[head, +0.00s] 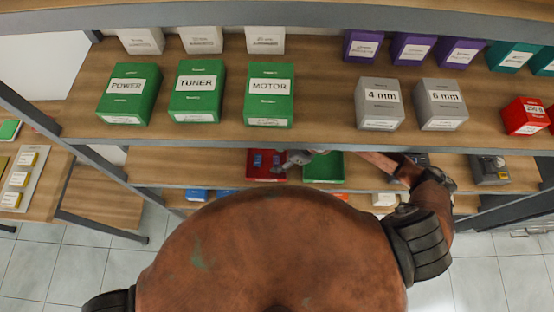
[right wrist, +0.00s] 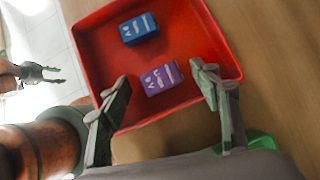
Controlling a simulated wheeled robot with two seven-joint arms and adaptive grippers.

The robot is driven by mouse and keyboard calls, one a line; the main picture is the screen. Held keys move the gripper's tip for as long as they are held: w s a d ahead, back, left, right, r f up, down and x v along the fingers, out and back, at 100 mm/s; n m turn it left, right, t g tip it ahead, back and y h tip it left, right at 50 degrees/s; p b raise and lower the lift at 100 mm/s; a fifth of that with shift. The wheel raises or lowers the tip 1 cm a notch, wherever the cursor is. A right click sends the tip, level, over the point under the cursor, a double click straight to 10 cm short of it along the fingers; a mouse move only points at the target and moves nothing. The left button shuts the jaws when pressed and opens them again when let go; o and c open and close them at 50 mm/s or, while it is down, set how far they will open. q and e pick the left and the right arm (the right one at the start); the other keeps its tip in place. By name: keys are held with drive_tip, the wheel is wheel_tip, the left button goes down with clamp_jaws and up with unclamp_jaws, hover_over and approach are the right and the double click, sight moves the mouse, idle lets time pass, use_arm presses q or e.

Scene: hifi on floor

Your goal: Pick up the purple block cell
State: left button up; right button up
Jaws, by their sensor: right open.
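The purple block cell (right wrist: 160,79) lies in a red tray (right wrist: 92,62), near the tray wall closest to my right gripper (right wrist: 160,76). My right gripper is open, with its fingers on either side of the block in the right wrist view and nothing between them. I cannot tell the remaining gap. A blue block cell (right wrist: 139,29) lies farther into the same tray. In the head view the red tray (head: 266,175) sits on the middle shelf, and my right gripper (head: 284,160) reaches its right side. My left gripper (right wrist: 60,75) shows at the left of the wrist view, jaws apart and empty.
A green tray (head: 325,170) stands right of the red one. The upper shelf (head: 320,105) overhangs closely and carries green boxes (head: 195,92), grey boxes (head: 380,104) and a red box (head: 524,116). A grey device (head: 488,170) sits at the middle shelf's right.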

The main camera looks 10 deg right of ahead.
drive_tip(key=shift+c, duration=0.3)
drive_tip(key=c, duration=1.2)
